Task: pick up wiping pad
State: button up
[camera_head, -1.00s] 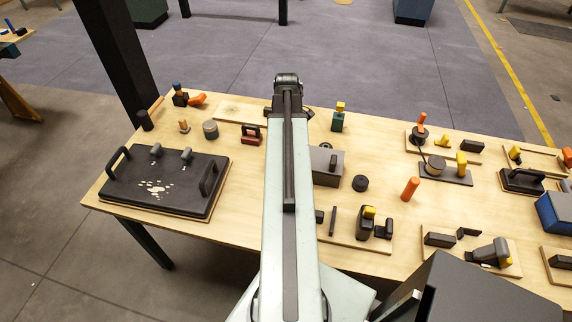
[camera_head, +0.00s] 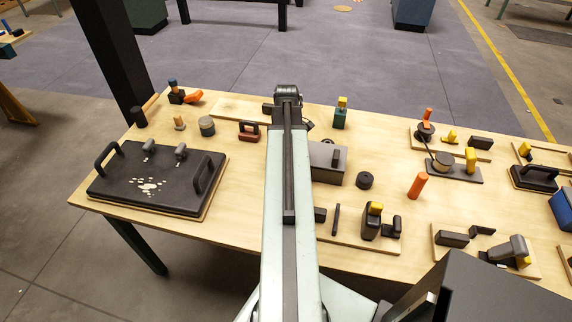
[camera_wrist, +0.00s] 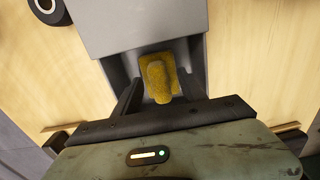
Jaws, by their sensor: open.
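The likely wiping pad (camera_wrist: 158,78) is a small yellow-brown piece with a rounded raised grip, seen in the wrist view at a grey box (camera_wrist: 140,25). My gripper (camera_wrist: 163,88) is open, with one dark finger on each side of the pad. I cannot tell whether the fingers touch it. In the head view the arm hides the gripper and the pad, and only the right part of the grey box (camera_head: 330,172) shows beside the arm.
A black ring-shaped piece (camera_head: 365,180) lies right of the box; it also shows in the wrist view (camera_wrist: 47,10). An orange cylinder (camera_head: 417,186) stands farther right. A black handled plate (camera_head: 150,178) lies at left. Boards with several tools fill the right side.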

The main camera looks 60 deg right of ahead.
jog(key=shift+r, duration=0.1)
grip_shut()
jog(key=shift+r, duration=0.1)
notch_tip(320, 180, up, 10)
jog(key=p, duration=1)
